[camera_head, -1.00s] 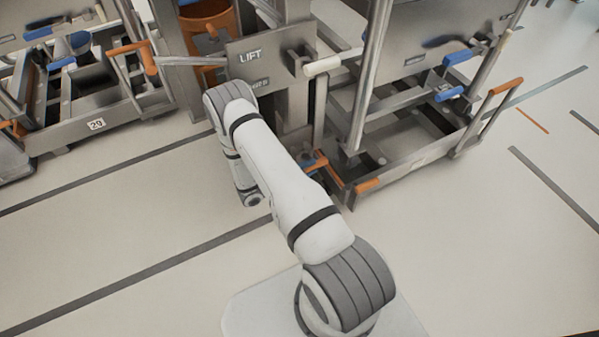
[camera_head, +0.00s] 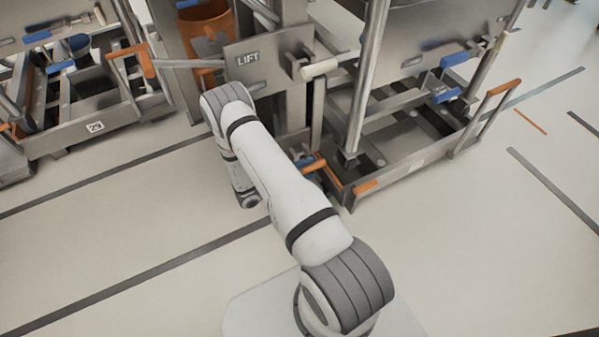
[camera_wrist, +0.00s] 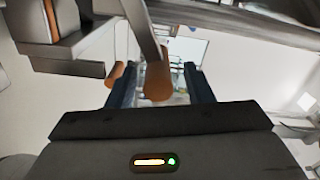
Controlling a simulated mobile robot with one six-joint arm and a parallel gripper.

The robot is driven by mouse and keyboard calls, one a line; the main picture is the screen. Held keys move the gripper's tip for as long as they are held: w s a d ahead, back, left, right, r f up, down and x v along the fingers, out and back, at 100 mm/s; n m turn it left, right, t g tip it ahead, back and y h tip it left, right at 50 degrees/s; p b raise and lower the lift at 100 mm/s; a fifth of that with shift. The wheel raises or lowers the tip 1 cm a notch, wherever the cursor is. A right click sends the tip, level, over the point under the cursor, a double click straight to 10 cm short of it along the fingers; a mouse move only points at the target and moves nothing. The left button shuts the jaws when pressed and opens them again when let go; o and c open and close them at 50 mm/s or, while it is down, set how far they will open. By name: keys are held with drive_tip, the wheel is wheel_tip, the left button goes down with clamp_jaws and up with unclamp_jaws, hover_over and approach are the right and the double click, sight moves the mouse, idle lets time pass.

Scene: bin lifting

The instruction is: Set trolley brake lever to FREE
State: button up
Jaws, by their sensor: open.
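The trolley (camera_head: 400,176) stands right of my arm in the head view, with orange grips at its near corner. A small orange handle (camera_head: 315,166) shows at its near left corner, beside a blue part (camera_head: 303,161). In the wrist view an orange-tipped lever (camera_wrist: 157,82) on a grey bar reaches down between the fingers of my gripper (camera_wrist: 160,75). The fingers are apart, and I see no clear contact. I cannot tell for certain that this is the brake lever. No FREE marking is readable. My gripper is hidden behind my arm in the head view.
A LIFT panel (camera_head: 248,61) with a white-gripped lever (camera_head: 320,69) stands behind my arm. A second trolley (camera_head: 95,126) with orange and blue handles is at the left. A second orange piece (camera_wrist: 116,72) is near the left finger. The near floor is clear.

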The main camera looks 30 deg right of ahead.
drive_tip(key=a+p, duration=0.1)
drive_tip(key=a, duration=0.6)
drive_tip(key=shift+a, duration=0.4)
drive_tip(key=shift+s, duration=0.1)
